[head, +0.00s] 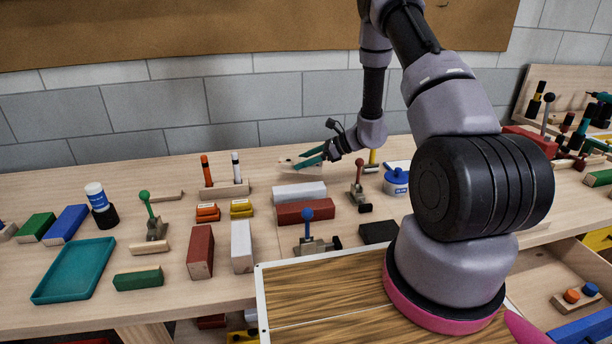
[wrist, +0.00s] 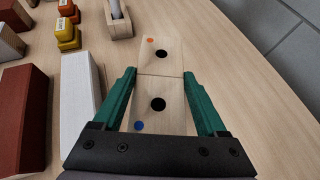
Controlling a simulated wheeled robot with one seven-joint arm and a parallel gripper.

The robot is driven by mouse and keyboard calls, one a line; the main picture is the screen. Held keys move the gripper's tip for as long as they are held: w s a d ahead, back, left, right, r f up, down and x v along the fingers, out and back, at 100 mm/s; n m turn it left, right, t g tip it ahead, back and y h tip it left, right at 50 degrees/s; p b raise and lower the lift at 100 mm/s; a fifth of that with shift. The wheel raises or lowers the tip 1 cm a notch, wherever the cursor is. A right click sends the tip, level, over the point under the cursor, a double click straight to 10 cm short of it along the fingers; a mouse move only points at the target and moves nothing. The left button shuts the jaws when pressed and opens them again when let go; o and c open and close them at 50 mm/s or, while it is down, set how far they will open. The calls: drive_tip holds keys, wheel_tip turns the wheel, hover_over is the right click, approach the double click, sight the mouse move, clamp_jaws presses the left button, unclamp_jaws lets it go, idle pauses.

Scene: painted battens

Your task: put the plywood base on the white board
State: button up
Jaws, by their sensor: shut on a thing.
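The plywood base (wrist: 172,118) is pale wood with dark round holes, an orange dot at its far end and a blue dot at its near end. A seam crosses it; I cannot tell whether it is one piece or two. My gripper (wrist: 158,78) is shut on its near part, green fingers along both sides. In the head view my gripper (head: 308,157) is at the back of the bench, with the base's pale end (head: 285,160) showing. A white board (head: 299,192) lies nearer the front, and shows left of my gripper in the wrist view (wrist: 80,95). Another white block (head: 241,246) stands farther left.
A red block (head: 303,211) lies along the white board's front side. Toggle clamps (head: 358,188) (head: 316,245), a blue-and-white tub (head: 396,181) and a marker holder (head: 227,190) are around it. A teal tray (head: 74,270) is at left. Bare bench lies behind the marker holder.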

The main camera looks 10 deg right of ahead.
sight(305, 172)
drive_tip(key=shift+f, duration=2.3)
drive_tip(key=shift+f, duration=0.15)
drive_tip(key=o, duration=1.3)
